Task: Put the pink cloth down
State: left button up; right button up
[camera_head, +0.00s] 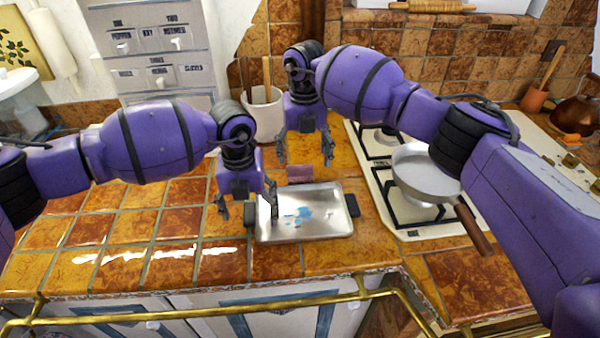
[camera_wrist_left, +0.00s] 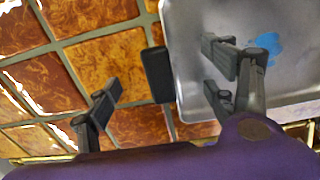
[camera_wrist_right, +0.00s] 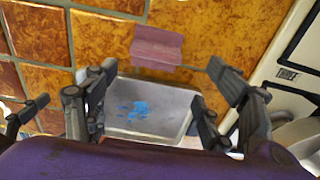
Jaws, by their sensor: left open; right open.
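A pink cloth (camera_head: 300,173) lies on the tiled counter just behind the metal tray; it also shows in the right wrist view (camera_wrist_right: 157,46), folded and flat. The tray (camera_head: 325,228) has black handles at its sides and a blue patch (camera_head: 298,216) on its surface. My right gripper (camera_head: 305,155) is open and empty above the counter near the cloth, not touching it as far as I can see. My left gripper (camera_head: 246,205) is open at the tray's left end, with fingers on either side of the left handle (camera_wrist_left: 158,74) in the left wrist view.
A stove (camera_head: 385,190) with a frying pan (camera_head: 425,170) stands right of the tray; the pan's brown handle (camera_head: 474,230) points toward the front. A white utensil pot (camera_head: 262,112) stands at the back. A brass rail (camera_head: 200,312) runs along the front. The counter on the left is clear.

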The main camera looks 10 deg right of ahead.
aim_at(300, 166)
jog(key=f, duration=0.5)
jog(key=shift+w+a+f, duration=0.3)
jog(key=shift+a+f, duration=0.05)
jog(key=shift+a, duration=0.05)
jog(key=shift+c, duration=0.6)
jog(key=c, duration=1.1)
jog(key=shift+o, duration=0.2)
notch_tip(300, 166, up, 10)
jog(key=shift+r, duration=0.1)
